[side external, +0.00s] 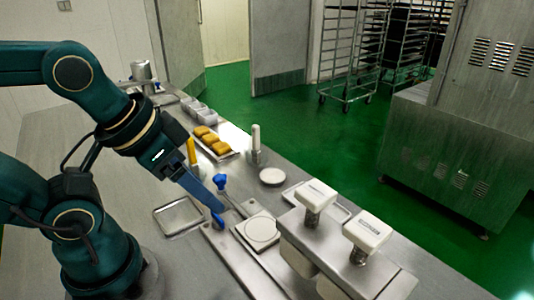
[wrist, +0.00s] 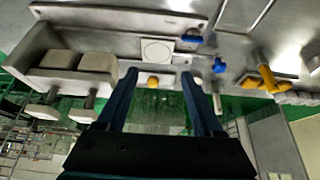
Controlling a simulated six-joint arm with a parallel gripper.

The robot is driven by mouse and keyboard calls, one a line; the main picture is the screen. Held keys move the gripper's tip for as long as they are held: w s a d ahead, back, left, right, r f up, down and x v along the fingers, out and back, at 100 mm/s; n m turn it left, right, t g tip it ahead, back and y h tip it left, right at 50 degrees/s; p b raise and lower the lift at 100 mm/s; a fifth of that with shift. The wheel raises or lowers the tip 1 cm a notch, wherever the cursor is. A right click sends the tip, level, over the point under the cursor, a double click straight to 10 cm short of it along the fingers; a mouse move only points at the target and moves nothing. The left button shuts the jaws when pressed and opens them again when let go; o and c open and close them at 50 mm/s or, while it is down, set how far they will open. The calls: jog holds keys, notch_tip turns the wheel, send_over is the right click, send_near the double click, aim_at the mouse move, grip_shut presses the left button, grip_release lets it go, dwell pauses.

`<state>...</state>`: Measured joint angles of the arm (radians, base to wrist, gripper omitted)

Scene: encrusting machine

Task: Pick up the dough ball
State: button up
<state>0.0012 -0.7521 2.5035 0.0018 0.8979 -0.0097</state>
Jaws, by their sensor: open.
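A small round orange-yellow ball, which looks like the dough ball (wrist: 153,82), shows between my fingers in the wrist view, at the edge of a pale tray (wrist: 126,66). I cannot make it out in the side view, where a white-topped dispenser stands in front of part of that tray (side external: 341,214). My gripper (side external: 207,197) is open and points down over the bench beside a square scale (side external: 261,231). In the wrist view, my two dark blue fingers (wrist: 158,76) are apart, with nothing held between them. The ball appears beyond the fingertips.
Two white-topped dispensers (side external: 366,232) stand on a steel housing at the front right. A blue-topped tool (side external: 220,182) is close to my gripper. A white disc (side external: 272,176), an upright white-handled tool (side external: 256,137) and a tray of golden pieces (side external: 214,143) line the bench's far edge.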

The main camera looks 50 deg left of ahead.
dwell(0.4)
jog(key=w+a+r+m+y, duration=0.1)
jog(key=w+r+m, duration=0.2)
jog(key=w+m, duration=0.5)
jog(key=w+a+r+m+y, duration=0.1)
jog(key=w+r+m, duration=0.2)
jog(key=w+m, duration=0.5)
jog(key=w+d+f+m, duration=0.1)
jog(key=w+f+m, duration=0.1)
jog(key=f, duration=0.3)
jog(key=w+d+f+m+g, duration=0.1)
jog(key=w+d+f+m, duration=0.1)
jog(key=f+m, duration=0.3)
jog(key=w+d+f+m+g+y, duration=0.1)
jog(key=w+f+m, duration=0.3)
jog(key=f, duration=0.1)
jog(key=shift+d+f, duration=0.4)
jog(key=shift+f+g, duration=0.3)
jog(key=shift+f, duration=0.45)
jog(key=shift+x, duration=1.95)
